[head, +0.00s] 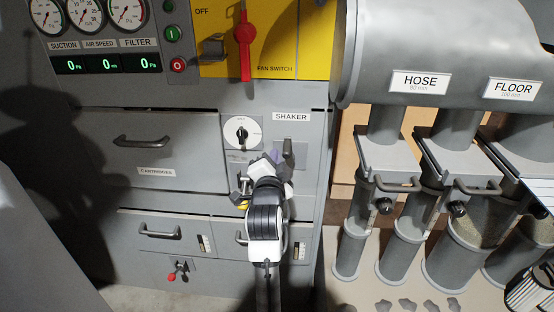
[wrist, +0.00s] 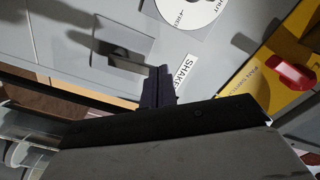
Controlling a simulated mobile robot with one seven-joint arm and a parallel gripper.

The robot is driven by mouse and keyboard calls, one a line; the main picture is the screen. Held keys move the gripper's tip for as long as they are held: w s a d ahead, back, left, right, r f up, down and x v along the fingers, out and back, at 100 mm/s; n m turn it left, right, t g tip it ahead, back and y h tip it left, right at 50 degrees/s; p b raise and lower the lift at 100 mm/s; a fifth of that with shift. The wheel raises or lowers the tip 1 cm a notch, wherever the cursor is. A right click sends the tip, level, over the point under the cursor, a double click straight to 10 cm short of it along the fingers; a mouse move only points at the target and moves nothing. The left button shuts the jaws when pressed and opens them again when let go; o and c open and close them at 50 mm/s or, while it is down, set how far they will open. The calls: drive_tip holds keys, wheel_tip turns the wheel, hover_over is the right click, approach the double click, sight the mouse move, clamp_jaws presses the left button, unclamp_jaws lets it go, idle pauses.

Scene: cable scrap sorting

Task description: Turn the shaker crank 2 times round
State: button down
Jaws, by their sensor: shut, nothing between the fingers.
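The SHAKER label (head: 291,117) is on the grey cabinet front, above a small plate (head: 299,151). The label (wrist: 183,72) and plate (wrist: 118,57) also show in the wrist view. A metal fitting (head: 243,184) with a yellow part below it sits left of my wrist and is partly hidden; I cannot tell whether it is the shaker crank. My gripper (head: 288,149) is shut and empty in front of the plate. Its dark fingers (wrist: 158,85) show together in the wrist view, beside the label. I cannot tell whether they touch the panel.
A white dial (head: 242,132) is left of the plate. A red fan switch (head: 244,45) on a yellow panel is above. Drawer handles (head: 142,141) stick out at left. A red-knobbed lever (head: 178,270) is low. Grey pipes and canisters (head: 400,240) crowd the right.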

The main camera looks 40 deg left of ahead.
drive_tip(key=b+v, duration=0.1)
drive_tip(key=v, duration=0.7)
drive_tip(key=shift+s+a, duration=0.15)
drive_tip(key=shift+a, duration=0.05)
idle(0.4)
